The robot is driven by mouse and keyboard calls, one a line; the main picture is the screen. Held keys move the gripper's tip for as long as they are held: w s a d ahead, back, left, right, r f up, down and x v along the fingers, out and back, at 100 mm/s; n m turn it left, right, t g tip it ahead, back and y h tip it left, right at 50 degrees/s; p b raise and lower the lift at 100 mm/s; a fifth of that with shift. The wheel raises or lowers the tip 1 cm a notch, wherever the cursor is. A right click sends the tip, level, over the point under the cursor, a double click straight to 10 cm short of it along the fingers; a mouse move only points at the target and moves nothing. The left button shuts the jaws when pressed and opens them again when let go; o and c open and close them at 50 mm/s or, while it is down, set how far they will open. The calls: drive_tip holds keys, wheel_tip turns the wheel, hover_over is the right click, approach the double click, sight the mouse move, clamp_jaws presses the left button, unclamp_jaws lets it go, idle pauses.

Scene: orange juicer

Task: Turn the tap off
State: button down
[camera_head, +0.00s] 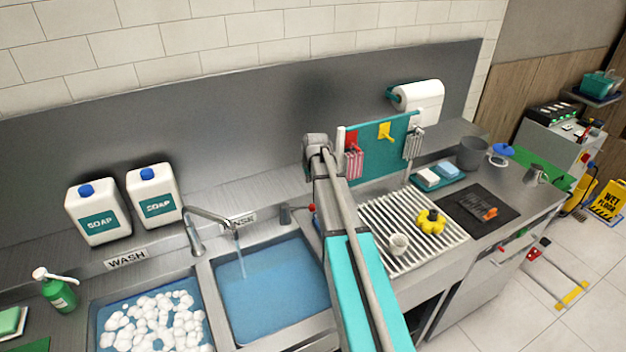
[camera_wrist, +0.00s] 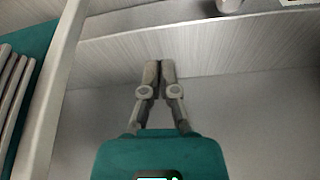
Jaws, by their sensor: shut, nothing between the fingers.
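The steel tap (camera_head: 208,218) stands behind the two sinks, and its spout hangs over the rinse sink (camera_head: 222,293). A stream of water (camera_head: 240,258) runs from it into the blue water there. My gripper (camera_wrist: 159,65) is shut and empty in the wrist view, over bare grey steel. In the head view my arm reaches up right of the rinse sink, and the fingers cannot be made out. The tap cannot be made out in the wrist view.
A teal hanging board (camera_head: 375,150) with cloths stands right of my arm. Two soap jugs (camera_head: 97,210) stand left of the tap. The wash sink (camera_head: 195,325) holds foam. A ribbed drainer (camera_head: 380,220) carries a cup (camera_head: 399,244) and a yellow item (camera_head: 430,222).

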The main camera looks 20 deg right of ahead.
wheel_tip(320, 180, down, 9)
drive_tip(key=s+b, duration=0.1)
drive_tip(key=b, duration=0.7)
idle(0.5)
